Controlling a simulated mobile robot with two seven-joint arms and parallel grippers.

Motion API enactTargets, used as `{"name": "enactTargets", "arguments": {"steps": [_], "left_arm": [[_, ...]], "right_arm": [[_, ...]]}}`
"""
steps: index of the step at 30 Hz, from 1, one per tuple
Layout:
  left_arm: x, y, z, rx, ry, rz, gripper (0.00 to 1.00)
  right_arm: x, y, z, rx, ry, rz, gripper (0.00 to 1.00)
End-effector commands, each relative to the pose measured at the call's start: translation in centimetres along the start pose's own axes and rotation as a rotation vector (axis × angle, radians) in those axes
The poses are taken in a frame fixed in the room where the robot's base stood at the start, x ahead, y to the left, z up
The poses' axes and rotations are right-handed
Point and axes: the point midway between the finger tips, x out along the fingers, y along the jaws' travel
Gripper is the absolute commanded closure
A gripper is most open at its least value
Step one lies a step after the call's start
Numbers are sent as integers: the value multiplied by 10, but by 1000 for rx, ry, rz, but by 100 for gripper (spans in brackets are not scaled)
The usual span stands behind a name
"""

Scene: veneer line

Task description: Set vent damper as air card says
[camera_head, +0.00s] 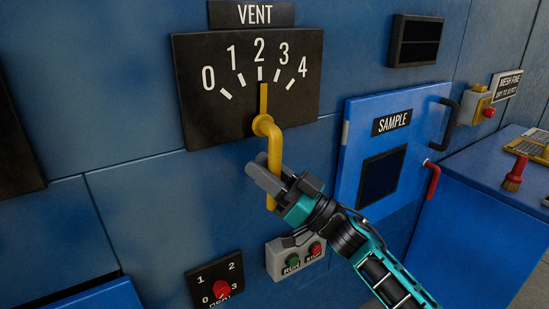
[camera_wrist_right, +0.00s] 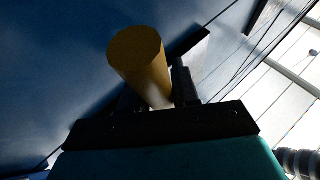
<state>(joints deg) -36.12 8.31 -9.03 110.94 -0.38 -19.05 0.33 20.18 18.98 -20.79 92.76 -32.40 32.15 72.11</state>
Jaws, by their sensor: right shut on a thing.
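The vent damper dial (camera_head: 300,100) is a black plate marked 0 to 4 under a VENT sign (camera_head: 253,13). Its yellow pointer (camera_head: 263,100) points straight up at the 2 mark. The yellow crank handle (camera_head: 274,150) hangs down from the hub. My right gripper (camera_head: 268,182) is shut on the lower end of this handle. In the right wrist view the yellow handle (camera_wrist_right: 142,65) stands between the dark fingers (camera_wrist_right: 160,95). My left gripper is not in view. I see no air card that I can read as such.
A blue SAMPLE door (camera_head: 390,150) with a black handle and a red lever (camera_head: 432,180) is to the right. A grey RUN/STOP box (camera_head: 295,258) and a HEAT knob (camera_head: 221,289) are below. A blue counter (camera_head: 480,190) holds a red brush (camera_head: 513,175).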

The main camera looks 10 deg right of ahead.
Motion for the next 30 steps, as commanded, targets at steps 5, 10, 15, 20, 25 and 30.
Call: {"name": "enactTargets", "arguments": {"steps": [5, 10, 15, 20, 25, 30], "left_arm": [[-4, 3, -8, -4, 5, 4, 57], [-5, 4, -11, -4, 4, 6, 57], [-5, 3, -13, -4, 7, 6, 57], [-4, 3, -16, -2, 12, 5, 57], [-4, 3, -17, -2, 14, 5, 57], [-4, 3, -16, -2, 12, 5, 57]], "right_arm": [[7, -9, 1, 108, 78, 54, 100], [10, -15, 1, 177, 131, 93, 100], [13, -18, 1, 222, 166, 117, 100], [14, -20, 0, 243, 183, 128, 100], [15, -20, 0, 248, 187, 131, 100], [15, -20, 0, 248, 187, 131, 100]]}}
